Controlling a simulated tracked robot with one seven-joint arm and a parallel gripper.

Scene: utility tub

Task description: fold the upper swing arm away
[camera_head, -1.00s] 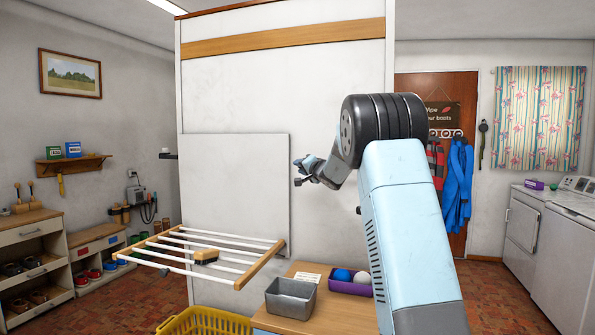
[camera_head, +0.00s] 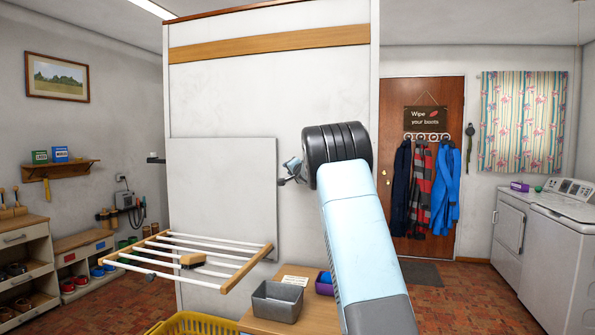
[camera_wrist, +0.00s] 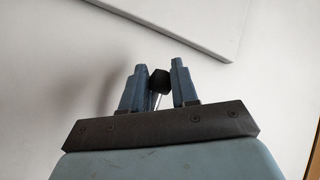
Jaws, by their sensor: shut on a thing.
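My gripper (camera_wrist: 158,80) is shut on a black end cap (camera_wrist: 159,79) of a thin metallic rod (camera_wrist: 155,101). The rod may be the upper swing arm; most of it is hidden behind the fingers and palm. In the head view my gripper (camera_head: 284,178) is at the right edge of a plain white panel (camera_head: 222,200), in front of the white wall. My wrist and forearm hide part of it there. A small dark fitting (camera_head: 155,160) juts out at the wall's left edge; I cannot tell whether it belongs to the swing arm.
A drying rack (camera_head: 235,280) with white bars sticks out below the panel, with a brush (camera_head: 193,260) on it. Below are a grey tub (camera_head: 277,302) on a wooden top and a yellow basket (camera_head: 190,322). Floor is open toward the door (camera_head: 436,100).

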